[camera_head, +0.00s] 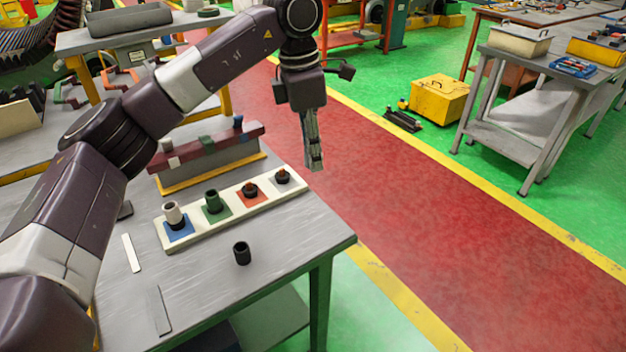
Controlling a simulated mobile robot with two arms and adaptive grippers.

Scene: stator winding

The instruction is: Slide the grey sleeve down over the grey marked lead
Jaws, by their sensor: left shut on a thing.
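My left gripper (314,160) points down, just right of the right end of the pale board (232,207). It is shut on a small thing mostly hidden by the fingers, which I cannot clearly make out. The grey lead (283,176) stands in a dark base on the board's rightmost, pale square, left of the gripper and apart from it. A dark grey, hollow, sleeve-like cylinder (242,252) stands upright on the table in front of the board. My right gripper is out of view.
A dark red rail (215,149) stands behind. The table (290,248) is clear at front right.

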